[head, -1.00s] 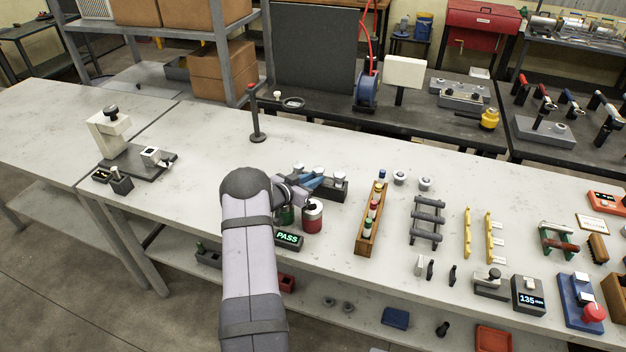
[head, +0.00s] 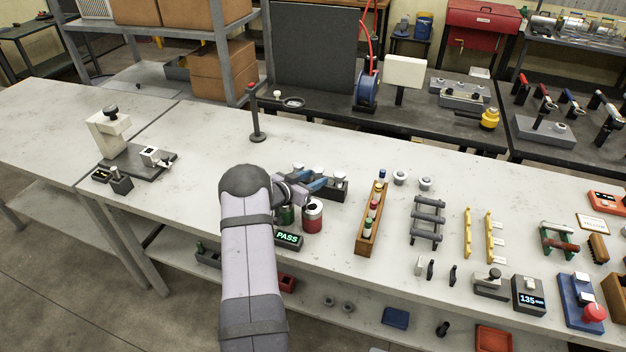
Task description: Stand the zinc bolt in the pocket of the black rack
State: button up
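The black rack (head: 340,193) is a dark block on the bench, just beyond and right of my gripper.
A red can (head: 312,217), a green can (head: 286,215) and a PASS display (head: 289,240) stand close by my wrist. A wooden rack (head: 365,240) with coloured pieces is to the right. A dark post (head: 256,120) stands behind. The bench behind the black rack is clear.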

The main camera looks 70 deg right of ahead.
notch_tip(320, 180, up, 13)
jog(key=s+t+p, duration=0.1)
jog(key=p, duration=0.2)
jog(key=shift+s+a+f+n, duration=0.15)
jog(key=shift+s+a+n, duration=0.05)
jog(key=shift+s+n, duration=0.1)
jog(key=shift+w, duration=0.1)
dwell(0.4)
